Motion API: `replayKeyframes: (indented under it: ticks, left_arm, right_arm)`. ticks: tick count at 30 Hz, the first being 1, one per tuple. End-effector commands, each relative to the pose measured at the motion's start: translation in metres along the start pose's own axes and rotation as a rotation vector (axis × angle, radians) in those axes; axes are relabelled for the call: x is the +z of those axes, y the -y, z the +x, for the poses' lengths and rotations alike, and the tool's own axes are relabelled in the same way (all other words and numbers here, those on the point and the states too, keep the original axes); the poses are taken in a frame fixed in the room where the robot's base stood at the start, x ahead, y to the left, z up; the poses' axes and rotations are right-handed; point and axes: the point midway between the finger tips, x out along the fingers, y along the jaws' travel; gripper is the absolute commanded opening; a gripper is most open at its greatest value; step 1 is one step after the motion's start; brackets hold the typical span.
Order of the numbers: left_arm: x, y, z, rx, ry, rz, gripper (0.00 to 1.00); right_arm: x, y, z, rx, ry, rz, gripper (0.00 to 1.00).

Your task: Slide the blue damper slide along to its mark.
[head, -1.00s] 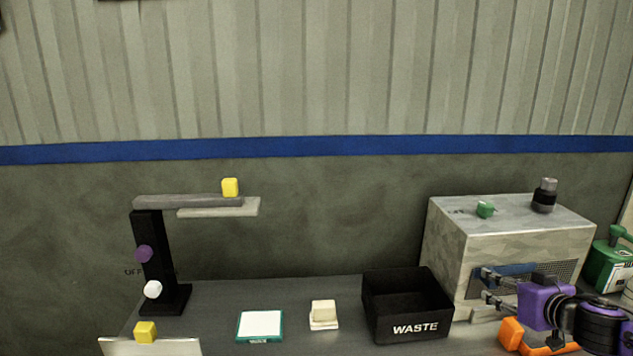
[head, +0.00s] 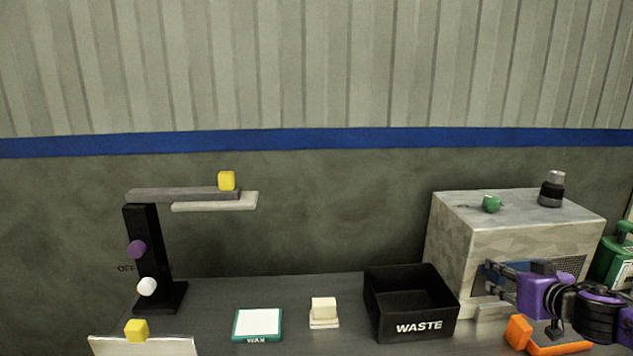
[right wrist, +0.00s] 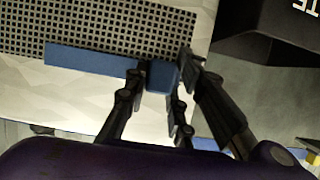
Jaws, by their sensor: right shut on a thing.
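The blue damper slide (right wrist: 92,62) is a flat blue bar with a raised block at one end. It lies along the perforated grille on the front of the grey metal box (head: 455,255). My right gripper (right wrist: 162,77) is shut on that block, with one finger on each side. In the head view my right gripper (head: 485,279) reaches in from the right to the box's front, and its fingers and arm cover much of the slide. The slide's mark cannot be made out. My left gripper is not in view.
A black waste bin (head: 420,327) stands left of the box. An orange object (head: 517,331) sits below my right arm. A green container (head: 617,255) is at the right edge. Left are a white-topped teal pad (head: 258,323), a cream block (head: 323,308) and a black stand (head: 146,250).

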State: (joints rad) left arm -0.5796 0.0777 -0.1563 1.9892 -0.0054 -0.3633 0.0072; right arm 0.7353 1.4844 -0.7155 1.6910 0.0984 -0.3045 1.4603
Motion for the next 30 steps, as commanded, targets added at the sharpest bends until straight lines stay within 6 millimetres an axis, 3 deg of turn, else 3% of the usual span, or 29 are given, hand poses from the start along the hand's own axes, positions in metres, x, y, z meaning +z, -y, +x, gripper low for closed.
replayKeyframes:
  ticks: [5,17,30]
  left_arm:
    - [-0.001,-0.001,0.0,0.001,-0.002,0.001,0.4]
    - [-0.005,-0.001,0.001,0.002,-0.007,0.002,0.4]
    - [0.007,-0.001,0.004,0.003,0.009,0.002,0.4]
  right_arm:
    - [0.001,-0.005,0.0,0.002,0.001,0.001,0.0]
    - [0.001,-0.051,0.0,0.005,0.001,0.002,0.0]
    - [0.002,-0.1,0.001,0.006,0.003,0.0,0.0]
